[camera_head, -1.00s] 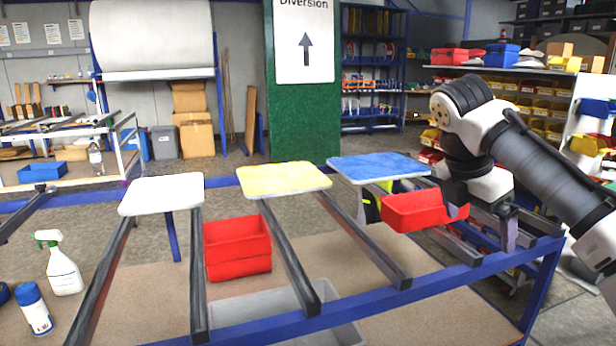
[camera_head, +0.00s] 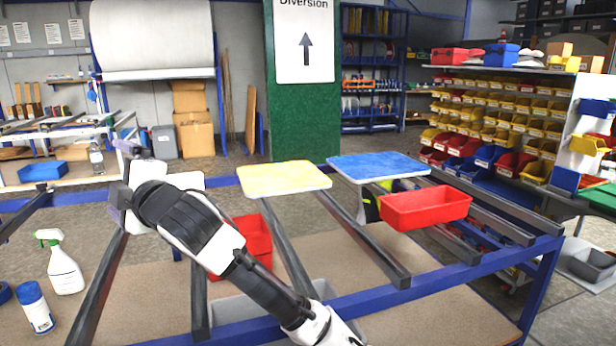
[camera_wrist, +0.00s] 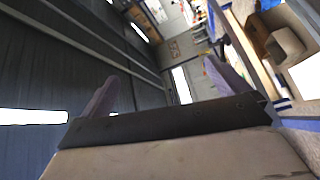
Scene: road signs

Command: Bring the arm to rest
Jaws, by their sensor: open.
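My gripper (camera_head: 120,182) is at the left of the head view, at the end of my arm, which reaches up from the bottom centre over the blue-framed table. In the wrist view my gripper (camera_wrist: 163,84) shows two purple fingers spread wide apart with nothing between them. My arm hides much of the white panel (camera_head: 186,181). It also covers part of the red bin (camera_head: 252,229) behind it. My gripper is apart from the red tray (camera_head: 425,208) at the right.
A yellow panel (camera_head: 284,179) and a blue panel (camera_head: 378,167) rest on the table's rails. A spray bottle (camera_head: 65,271) and a blue can (camera_head: 36,308) stand at lower left. A green pillar (camera_head: 303,125) rises behind. The space above the table's right side is clear.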

